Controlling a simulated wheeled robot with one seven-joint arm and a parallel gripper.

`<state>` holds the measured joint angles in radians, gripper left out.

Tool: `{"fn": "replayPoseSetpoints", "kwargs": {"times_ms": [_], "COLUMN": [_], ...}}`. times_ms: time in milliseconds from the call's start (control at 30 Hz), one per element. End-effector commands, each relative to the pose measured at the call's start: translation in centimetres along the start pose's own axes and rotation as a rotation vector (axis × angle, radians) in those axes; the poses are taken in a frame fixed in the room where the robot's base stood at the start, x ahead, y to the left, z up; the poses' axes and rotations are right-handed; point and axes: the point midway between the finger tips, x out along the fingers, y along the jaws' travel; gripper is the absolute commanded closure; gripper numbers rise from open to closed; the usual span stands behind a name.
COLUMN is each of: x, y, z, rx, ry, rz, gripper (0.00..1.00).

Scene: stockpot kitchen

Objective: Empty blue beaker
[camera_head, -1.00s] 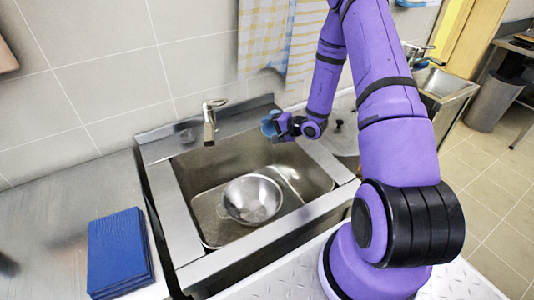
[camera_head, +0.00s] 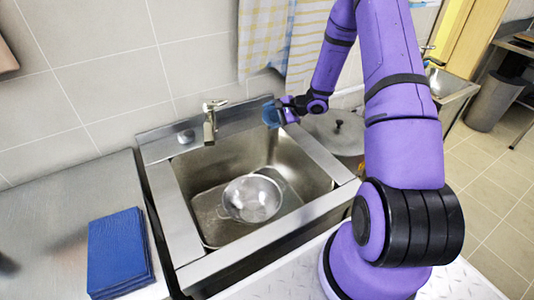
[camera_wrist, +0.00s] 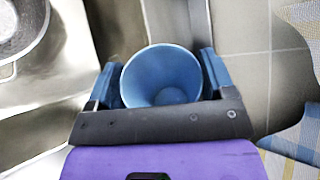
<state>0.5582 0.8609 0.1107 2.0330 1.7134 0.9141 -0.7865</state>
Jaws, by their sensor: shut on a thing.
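The blue beaker (camera_head: 271,115) is held at the far right rim of the sink, near the tiled wall, in the head view. My gripper (camera_head: 284,114) is shut on it. In the wrist view the beaker (camera_wrist: 161,75) sits between the two fingers of my gripper (camera_wrist: 160,88). Its round mouth faces the wrist camera and its inside looks empty, with only plain blue walls showing.
The steel sink (camera_head: 184,218) holds a metal colander (camera_head: 252,198) on its floor. A faucet (camera_head: 209,122) stands at the sink's back edge. A lidded pot (camera_head: 338,133) is right of the sink. Blue folded cloths or boards (camera_head: 118,252) lie on the left counter. Towels (camera_head: 282,35) hang behind.

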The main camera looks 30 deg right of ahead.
Motion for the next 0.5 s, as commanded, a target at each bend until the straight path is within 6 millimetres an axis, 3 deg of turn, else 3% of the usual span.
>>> {"fn": "replayPoseSetpoints", "kwargs": {"times_ms": [500], "x": [-0.8], "y": [-1.9], "z": [0.2], "rx": [0.23], "ry": [-0.11], "rz": [0.071], "gripper": [0.47]}}
